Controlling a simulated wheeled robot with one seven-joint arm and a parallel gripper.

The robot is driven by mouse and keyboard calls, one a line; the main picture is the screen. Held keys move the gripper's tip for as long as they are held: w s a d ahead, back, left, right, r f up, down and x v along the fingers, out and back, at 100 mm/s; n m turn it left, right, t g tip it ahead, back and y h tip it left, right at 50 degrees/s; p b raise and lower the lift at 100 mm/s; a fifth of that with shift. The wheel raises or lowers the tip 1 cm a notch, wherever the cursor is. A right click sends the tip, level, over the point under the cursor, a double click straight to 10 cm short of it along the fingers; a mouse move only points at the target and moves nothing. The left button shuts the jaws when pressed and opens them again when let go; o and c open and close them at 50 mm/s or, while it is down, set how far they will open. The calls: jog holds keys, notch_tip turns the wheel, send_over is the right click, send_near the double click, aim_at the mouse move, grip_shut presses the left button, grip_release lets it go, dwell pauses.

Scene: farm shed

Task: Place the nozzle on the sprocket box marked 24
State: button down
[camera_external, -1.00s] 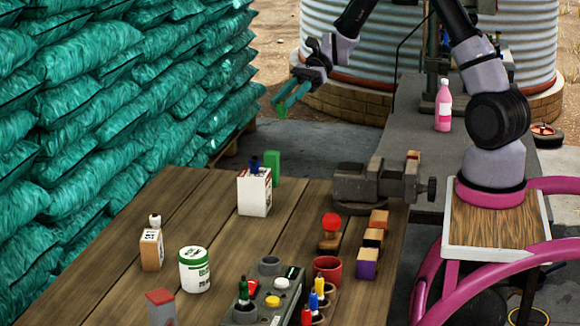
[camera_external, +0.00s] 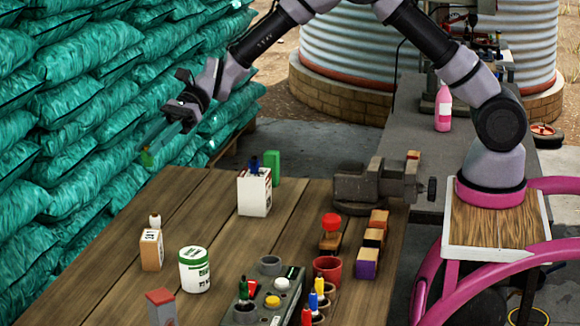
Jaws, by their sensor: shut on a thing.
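My gripper (camera_external: 149,148) is at the left, in the air beyond the far left part of the wooden table, in front of the teal sacks. A small tan box (camera_external: 151,252) with dark marks and a white knob-like piece on top stands on the table's left side, nearer the camera than my gripper. Its marks are too small to read, so I cannot tell which box bears 24.
On the table (camera_external: 165,205) stand a white carton (camera_external: 255,196), a green block (camera_external: 273,166), a white-and-green tub (camera_external: 194,272), a red-topped brown piece (camera_external: 330,240), a vise (camera_external: 375,184), a purple-sided block (camera_external: 366,263) and a red cup (camera_external: 327,270). The far left tabletop is clear.

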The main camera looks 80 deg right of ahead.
jog(key=shift+a, duration=0.95)
send_over(155, 233)
notch_tip(155, 233, down, 10)
jog(key=shift+f, duration=2.45)
jog(key=c, duration=0.6)
grip_release()
jog(key=shift+f, duration=0.15)
